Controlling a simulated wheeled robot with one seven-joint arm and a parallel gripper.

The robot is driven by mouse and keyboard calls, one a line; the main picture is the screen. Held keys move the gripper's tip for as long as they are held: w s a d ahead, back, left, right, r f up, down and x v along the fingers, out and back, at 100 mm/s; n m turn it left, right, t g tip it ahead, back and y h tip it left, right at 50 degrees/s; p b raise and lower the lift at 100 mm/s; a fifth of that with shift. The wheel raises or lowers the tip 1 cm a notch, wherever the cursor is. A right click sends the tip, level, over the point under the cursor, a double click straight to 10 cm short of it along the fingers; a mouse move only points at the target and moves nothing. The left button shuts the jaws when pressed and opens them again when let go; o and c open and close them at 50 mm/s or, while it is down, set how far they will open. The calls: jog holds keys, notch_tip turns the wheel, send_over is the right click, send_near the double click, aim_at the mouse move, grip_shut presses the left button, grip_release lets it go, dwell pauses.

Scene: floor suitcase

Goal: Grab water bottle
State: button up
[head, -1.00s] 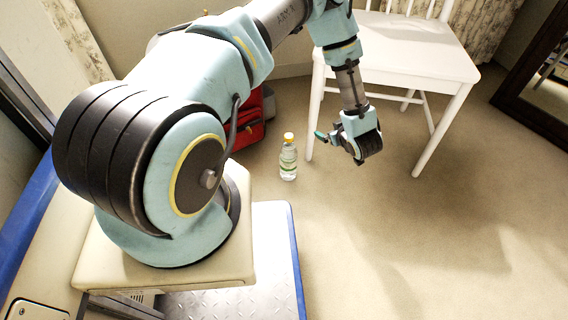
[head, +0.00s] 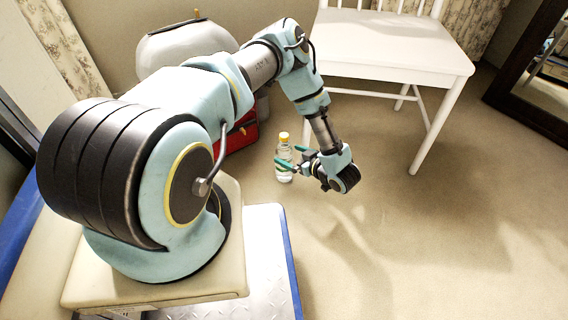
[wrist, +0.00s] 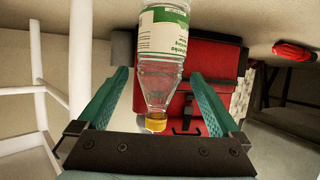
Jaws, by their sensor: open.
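The water bottle (head: 284,160) is clear with a yellow cap and a green-and-white label. It stands upright on the carpet in the head view. In the wrist view the bottle (wrist: 163,50) appears upside down, its cap between the two green fingers. In the wrist view my gripper (wrist: 160,80) has a wide gap on both sides of the bottle neck. I cannot tell whether a finger touches the bottle.
A white chair (head: 395,45) stands behind my gripper, a leg close by. A dark-framed mirror (head: 540,85) is at right. The carpet in front is clear.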

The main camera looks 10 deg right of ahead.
jog(key=x, duration=0.1)
jog(key=b+x, duration=0.1)
jog(key=x, duration=0.1)
jog(key=shift+s+f, duration=0.1)
jog(key=shift+f, duration=0.15)
jog(key=shift+w+a, duration=0.15)
jog(key=shift+w, duration=0.3)
jog(key=shift+c, duration=0.4)
grip_shut()
